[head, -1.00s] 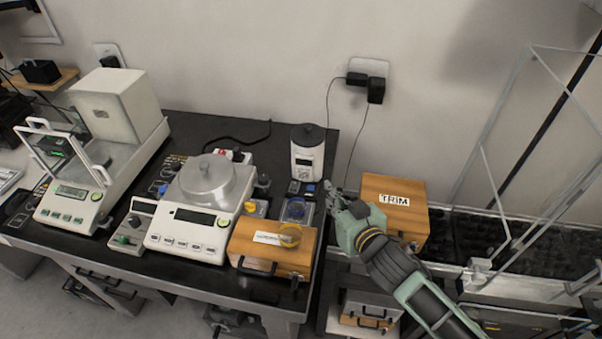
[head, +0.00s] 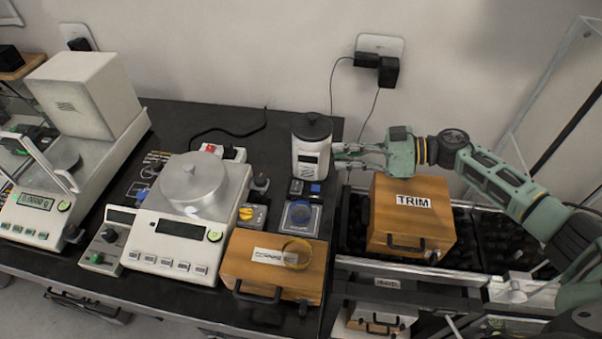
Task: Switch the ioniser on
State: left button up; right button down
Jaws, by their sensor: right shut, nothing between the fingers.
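No readable label marks the ioniser, so I cannot tell for sure which device it is. A white canister (head: 311,155) with a black lid and a small dark panel stands upright at the table's back right. A small dark block with a blue top (head: 315,189) sits in front of it. A yellow switch box (head: 251,215) and a grey box with a green knob (head: 106,243) are further left. My right gripper (head: 343,155) is shut and empty, its tips close to the canister's right side; I cannot tell if they touch. My left gripper is not in view.
The white balance (head: 180,257) stands left of the wooden box (head: 240,272), which has a yellow ring on top. A TRIM box (head: 413,243) stands below my right forearm. A clear enclosure rises at right. The table's back (head: 185,122) is fairly clear.

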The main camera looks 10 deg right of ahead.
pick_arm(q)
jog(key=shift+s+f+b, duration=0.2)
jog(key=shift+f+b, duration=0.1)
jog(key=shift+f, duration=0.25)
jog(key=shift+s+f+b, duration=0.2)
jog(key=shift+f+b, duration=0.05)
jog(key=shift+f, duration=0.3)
pick_arm(e)
notch_tip(320, 180, down, 2)
jog(key=shift+s+a+f, duration=0.1)
jog(key=shift+s+f, duration=0.05)
jog(key=b, duration=0.5)
send_over(297, 186)
jog(key=d, duration=0.1)
jog(key=f, duration=0.3)
jog(key=shift+s+d+f, duration=0.1)
jog(key=shift+s+d, duration=0.05)
jog(key=shift+d, duration=0.05)
jog(key=shift+s+f+b, duration=0.2)
jog(key=shift+f+b, duration=0.75)
jog(key=shift+f, duration=0.05)
pick_arm(q)
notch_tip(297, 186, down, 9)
jog(key=b, duration=0.1)
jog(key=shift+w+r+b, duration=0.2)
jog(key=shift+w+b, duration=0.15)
pick_arm(e)
jog(key=shift+s+f, duration=0.1)
jog(key=shift+f, duration=0.5)
jog(key=shift+d, duration=0.1)
